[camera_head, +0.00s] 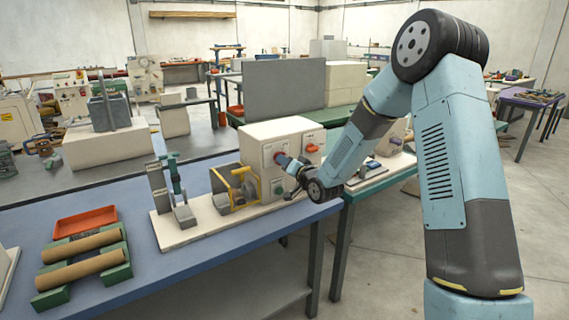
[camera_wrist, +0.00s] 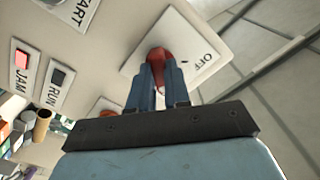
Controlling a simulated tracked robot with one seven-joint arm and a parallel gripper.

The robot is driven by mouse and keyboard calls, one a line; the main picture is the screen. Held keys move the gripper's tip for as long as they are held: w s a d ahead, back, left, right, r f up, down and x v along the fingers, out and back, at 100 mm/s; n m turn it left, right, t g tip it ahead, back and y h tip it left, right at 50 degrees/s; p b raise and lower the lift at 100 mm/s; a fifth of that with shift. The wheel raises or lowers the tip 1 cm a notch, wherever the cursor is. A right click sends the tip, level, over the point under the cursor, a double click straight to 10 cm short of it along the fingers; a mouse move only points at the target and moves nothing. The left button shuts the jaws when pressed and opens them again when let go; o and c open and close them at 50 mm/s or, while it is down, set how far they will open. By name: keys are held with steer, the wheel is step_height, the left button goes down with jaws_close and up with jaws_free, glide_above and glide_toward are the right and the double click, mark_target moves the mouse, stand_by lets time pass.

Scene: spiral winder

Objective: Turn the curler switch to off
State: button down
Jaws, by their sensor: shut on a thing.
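The control box (camera_head: 258,146) stands on the blue bench, its front facing my arm. In the wrist view a red switch knob (camera_wrist: 158,54) sits on a white plate (camera_wrist: 196,45) marked OFF. My gripper (camera_wrist: 158,72) is shut on this knob, one blue finger on each side. The fingers hide much of the knob, and I cannot tell which setting it is turned to. In the head view my gripper (camera_head: 283,161) is at the left plate of the box front. Another red knob (camera_head: 312,148) shows on the plate to its right.
JAM (camera_wrist: 21,60) and RUN (camera_wrist: 59,76) lamps and a START label (camera_wrist: 80,12) are on the panel. The yellow-framed winder (camera_head: 238,187) stands left of the box. A red tray (camera_head: 85,222) and brown rolls on a green rack (camera_head: 122,272) lie farther left.

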steer(key=shift+d+f+n, duration=0.1)
steer(key=shift+n, duration=0.2)
steer(key=shift+f+n, duration=0.1)
steer(key=shift+n, duration=7.5)
steer(key=c, duration=1.1)
jaws_free()
steer(key=shift+s, duration=0.1)
steer(key=v, duration=1.3)
steer(key=shift+s+d, duration=0.25)
